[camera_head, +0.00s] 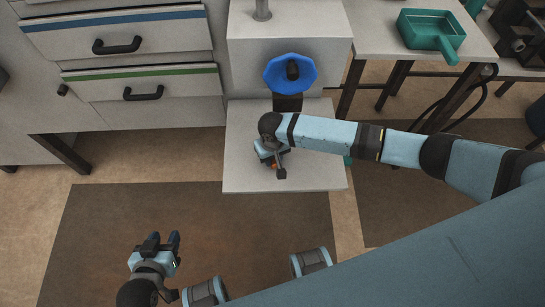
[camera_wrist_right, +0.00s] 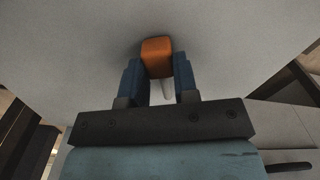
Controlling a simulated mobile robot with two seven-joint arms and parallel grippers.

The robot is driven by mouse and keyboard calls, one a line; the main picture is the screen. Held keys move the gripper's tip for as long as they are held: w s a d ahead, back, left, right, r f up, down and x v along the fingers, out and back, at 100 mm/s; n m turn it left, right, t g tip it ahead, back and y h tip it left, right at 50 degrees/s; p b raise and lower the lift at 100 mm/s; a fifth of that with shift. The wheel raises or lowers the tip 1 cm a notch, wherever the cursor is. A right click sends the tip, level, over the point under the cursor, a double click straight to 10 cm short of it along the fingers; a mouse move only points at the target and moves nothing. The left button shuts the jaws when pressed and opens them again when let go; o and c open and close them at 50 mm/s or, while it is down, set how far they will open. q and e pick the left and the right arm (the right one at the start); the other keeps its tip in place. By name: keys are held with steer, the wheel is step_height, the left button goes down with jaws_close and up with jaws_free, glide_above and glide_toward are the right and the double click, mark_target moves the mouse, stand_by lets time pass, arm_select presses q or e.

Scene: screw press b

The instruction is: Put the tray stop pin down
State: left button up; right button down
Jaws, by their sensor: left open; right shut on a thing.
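In the head view only a speck of the orange head (camera_head: 275,165) shows under my right gripper (camera_head: 272,158), over the pale plate (camera_head: 242,172) in front of the press. I cannot tell whether the pin touches a surface. My left gripper (camera_head: 163,242) is open and empty over the brown floor mat at the lower left.
A blue round knob (camera_head: 279,79) is on the white press body (camera_head: 245,60) behind my right gripper. Drawers (camera_head: 140,85) stand at the left. A table with a green scoop-like tray (camera_head: 420,25) is at the upper right. The plate's front left part is bare.

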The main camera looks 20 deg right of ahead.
steer(key=c, duration=0.9)
jaws_free()
steer(key=shift+f, duration=0.1)
